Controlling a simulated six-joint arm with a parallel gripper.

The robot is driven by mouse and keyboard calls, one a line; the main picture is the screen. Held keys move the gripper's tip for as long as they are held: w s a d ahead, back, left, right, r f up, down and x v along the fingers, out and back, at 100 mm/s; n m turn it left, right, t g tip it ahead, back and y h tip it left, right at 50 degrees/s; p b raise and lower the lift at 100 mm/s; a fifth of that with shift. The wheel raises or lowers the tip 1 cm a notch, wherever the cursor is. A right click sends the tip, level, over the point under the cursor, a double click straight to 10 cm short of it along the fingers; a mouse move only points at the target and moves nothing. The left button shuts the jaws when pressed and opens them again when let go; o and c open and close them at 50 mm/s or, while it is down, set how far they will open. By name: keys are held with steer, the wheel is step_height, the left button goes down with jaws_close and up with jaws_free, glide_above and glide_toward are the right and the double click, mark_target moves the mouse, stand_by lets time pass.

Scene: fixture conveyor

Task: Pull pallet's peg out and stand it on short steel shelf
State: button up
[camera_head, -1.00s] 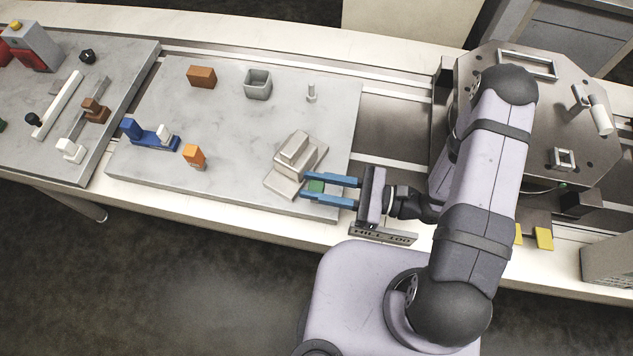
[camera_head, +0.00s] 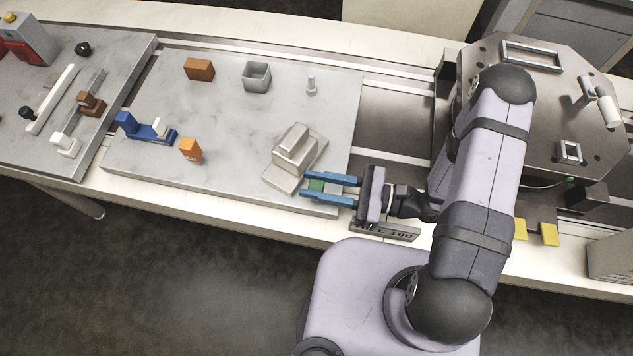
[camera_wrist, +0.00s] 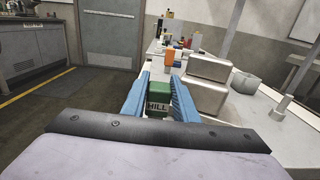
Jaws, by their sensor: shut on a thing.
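My gripper (camera_head: 316,187) is shut on a small green peg (camera_head: 316,184) at the near right part of the grey pallet (camera_head: 225,130).
On the pallet are an orange block (camera_head: 190,150), a brown block (camera_head: 199,70), a grey open box (camera_head: 256,77), a steel bolt (camera_head: 311,85) and a blue bracket (camera_head: 145,131). The pallet's middle is clear. A metal plate with fittings (camera_head: 560,110) lies right.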

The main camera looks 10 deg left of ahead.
steer(key=shift+f+b, duration=0.45)
steer(key=shift+f, duration=0.1)
steer(key=o, duration=1.2)
steer(key=shift+c, duration=0.2)
steer(key=shift+d, duration=0.15)
steer(key=d+b, duration=0.1)
steer(key=d, duration=0.6)
steer(key=shift+b, duration=0.4)
